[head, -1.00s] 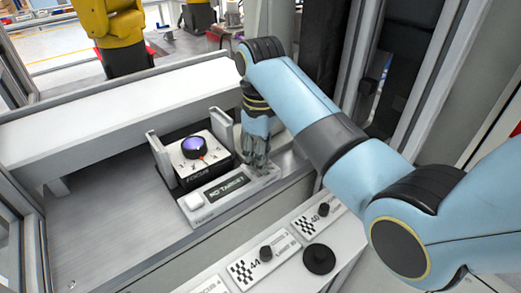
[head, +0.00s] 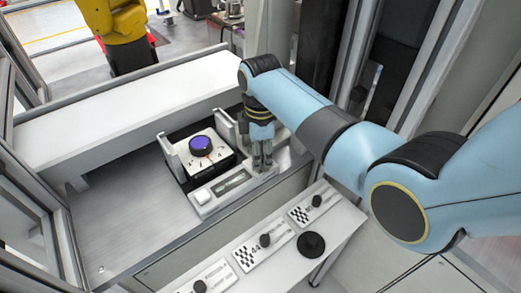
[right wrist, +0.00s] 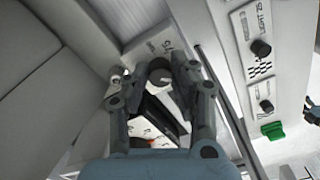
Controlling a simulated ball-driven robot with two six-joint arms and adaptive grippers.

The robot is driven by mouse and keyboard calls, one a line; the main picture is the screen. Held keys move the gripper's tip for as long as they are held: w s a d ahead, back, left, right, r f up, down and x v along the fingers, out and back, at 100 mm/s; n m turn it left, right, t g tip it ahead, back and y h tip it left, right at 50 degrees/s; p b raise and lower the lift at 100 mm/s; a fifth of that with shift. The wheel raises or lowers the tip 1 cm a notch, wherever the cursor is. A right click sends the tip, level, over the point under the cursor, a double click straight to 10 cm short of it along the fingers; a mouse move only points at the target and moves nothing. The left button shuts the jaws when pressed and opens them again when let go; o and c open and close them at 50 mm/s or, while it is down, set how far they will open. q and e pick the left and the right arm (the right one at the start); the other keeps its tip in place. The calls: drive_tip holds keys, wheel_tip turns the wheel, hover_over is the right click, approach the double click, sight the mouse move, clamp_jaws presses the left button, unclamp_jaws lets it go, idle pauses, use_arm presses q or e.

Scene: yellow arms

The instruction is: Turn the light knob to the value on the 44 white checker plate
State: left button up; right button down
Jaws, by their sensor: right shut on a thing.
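My right gripper (head: 262,165) points down at the right end of the white display unit (head: 207,196). In the right wrist view its fingers (right wrist: 160,80) close on a grey round knob (right wrist: 160,72), which I take to be the light knob; its pointer and scale value cannot be read. The 44 white checker plate (head: 250,256) lies on the front ledge, with a small black knob. In the right wrist view a checker plate (right wrist: 258,70) carries lettering like "LIGHT 25"; I cannot tell which plate it is. My left gripper is out of view.
A focus box with a purple-topped dial (head: 201,146) stands left of my gripper. Other checker plates flank the 44 plate, and a larger black knob (head: 311,244) is to its right. A white beam (head: 120,120) runs behind. A yellow arm (head: 128,40) stands farther back.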

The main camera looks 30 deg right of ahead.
idle(0.4)
drive_tip(key=c, duration=1.1)
unclamp_jaws()
drive_tip(key=shift+r, duration=0.1)
wheel_tip(320, 180, up, 12)
